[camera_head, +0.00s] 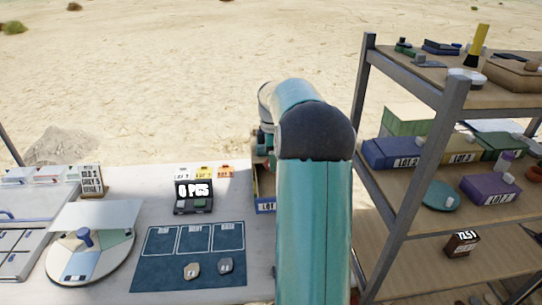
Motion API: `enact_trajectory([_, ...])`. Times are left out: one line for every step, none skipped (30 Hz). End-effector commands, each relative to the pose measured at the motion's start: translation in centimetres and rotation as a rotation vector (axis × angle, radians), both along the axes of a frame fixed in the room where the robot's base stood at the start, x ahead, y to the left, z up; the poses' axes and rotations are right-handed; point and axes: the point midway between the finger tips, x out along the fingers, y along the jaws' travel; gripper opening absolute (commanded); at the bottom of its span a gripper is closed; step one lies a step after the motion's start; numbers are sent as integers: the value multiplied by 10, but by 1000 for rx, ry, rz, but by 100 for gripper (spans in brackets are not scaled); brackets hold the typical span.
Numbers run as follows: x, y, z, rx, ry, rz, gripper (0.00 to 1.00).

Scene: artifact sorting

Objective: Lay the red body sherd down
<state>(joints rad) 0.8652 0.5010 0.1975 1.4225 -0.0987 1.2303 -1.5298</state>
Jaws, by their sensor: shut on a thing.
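My gripper is not clearly visible; my own teal arm fills the middle of the view and hides its end. A wrist part of mine shows just left of the arm, above a tray marked LOT (265,208) that is mostly hidden. I cannot make out the red body sherd. A dark blue mat (160,275) with three outlined boxes lies on the table. On its lower right lie a brownish sherd (191,271) and a grey sherd (225,266), apart from each other. The three boxes look empty.
A round divided turntable (88,262) and a lidded case (30,220) stand left. A shelf rack (410,185) with lot boxes stands right of my arm.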

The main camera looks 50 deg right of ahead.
Motion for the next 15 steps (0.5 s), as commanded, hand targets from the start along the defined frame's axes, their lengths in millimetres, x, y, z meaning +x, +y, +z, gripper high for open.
enact_trajectory([0,2,1,0,-1,2,32])
enact_trajectory([0,2,1,-1,-1,1,32])
enact_trajectory([-1,2,1,-1,-1,1,32])
enact_trajectory([-1,3,1,-1,-2,1,32])
enact_trajectory([-1,3,1,-1,-2,1,32])
enact_trajectory([-2,3,1,-1,-1,2,32])
enact_trajectory([-2,3,0,0,-1,4,32])
enact_trajectory([-3,3,0,1,0,8,32])
enact_trajectory([-3,3,-1,1,0,10,32])
enact_trajectory([-3,3,-2,1,0,9,32])
enact_trajectory([-3,3,-4,1,0,9,32])
enact_trajectory([-3,3,-6,2,1,9,32])
enact_trajectory([-3,3,-9,2,1,9,32])
enact_trajectory([-3,3,-11,3,2,9,32])
enact_trajectory([-3,3,-15,3,1,8,32])
